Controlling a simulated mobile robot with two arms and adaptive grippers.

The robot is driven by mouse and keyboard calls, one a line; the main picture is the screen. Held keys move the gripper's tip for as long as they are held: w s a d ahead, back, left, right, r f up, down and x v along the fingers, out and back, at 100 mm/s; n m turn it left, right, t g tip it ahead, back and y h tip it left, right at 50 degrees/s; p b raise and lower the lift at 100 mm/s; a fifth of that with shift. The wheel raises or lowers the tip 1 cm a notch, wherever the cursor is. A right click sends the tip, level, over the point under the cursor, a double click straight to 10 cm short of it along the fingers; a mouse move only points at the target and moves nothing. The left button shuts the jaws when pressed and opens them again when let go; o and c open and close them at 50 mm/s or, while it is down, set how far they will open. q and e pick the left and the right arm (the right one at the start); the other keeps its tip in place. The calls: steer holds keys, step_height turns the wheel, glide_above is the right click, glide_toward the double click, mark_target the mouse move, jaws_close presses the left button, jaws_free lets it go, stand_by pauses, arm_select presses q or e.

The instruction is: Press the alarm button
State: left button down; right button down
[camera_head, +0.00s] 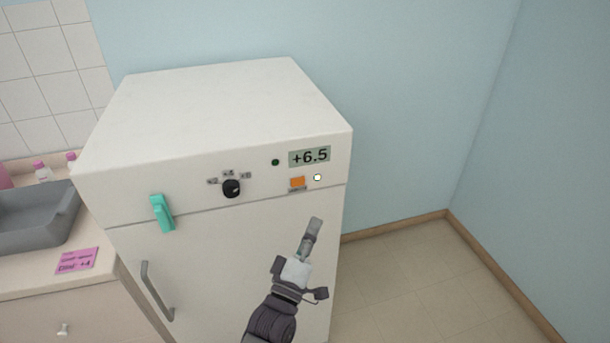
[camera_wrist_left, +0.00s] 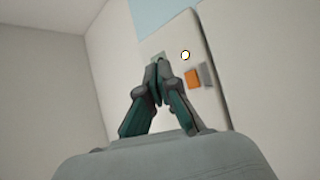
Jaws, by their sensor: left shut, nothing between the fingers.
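An orange square button (camera_head: 297,182), with a small grey label under it, sits on the front panel of the white fridge (camera_head: 220,75). It also shows in the left wrist view (camera_wrist_left: 193,79). A round, bright white light (camera_head: 317,177) is just right of the button and shows in the left wrist view (camera_wrist_left: 185,55). My left gripper (camera_head: 316,222) is shut and empty, below and slightly right of the button in the head view. In the left wrist view its fingertips (camera_wrist_left: 157,65) appear left of the button. I cannot tell how far they are from the panel.
A black knob (camera_head: 232,188) and a teal latch (camera_head: 162,213) are further left. A counter with a grey tray (camera_head: 35,222) and pink note (camera_head: 77,261) stands left. The floor right is clear.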

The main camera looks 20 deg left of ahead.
mark_target(298, 182)
arm_select(q)
step_height(298, 182, up, 2)
steer(key=shift+r+n+t, duration=0.1)
steer(key=shift+n+t, duration=0.2)
steer(key=shift+a, duration=0.1)
steer(key=shift+w+a+b, duration=0.5)
steer(key=shift+w+a, duration=0.3)
steer(key=shift+w, duration=0.4)
steer(key=shift+w+a+b, duration=0.45)
steer(key=shift+w+a, duration=0.4)
steer(key=shift+w, duration=0.4)
steer(key=shift+w+a+b, duration=0.5)
steer(key=shift+w+a, duration=0.3)
steer(key=shift+w, duration=0.4)
steer(key=shift+w+a, duration=0.2)
steer(key=shift+w, duration=0.15)
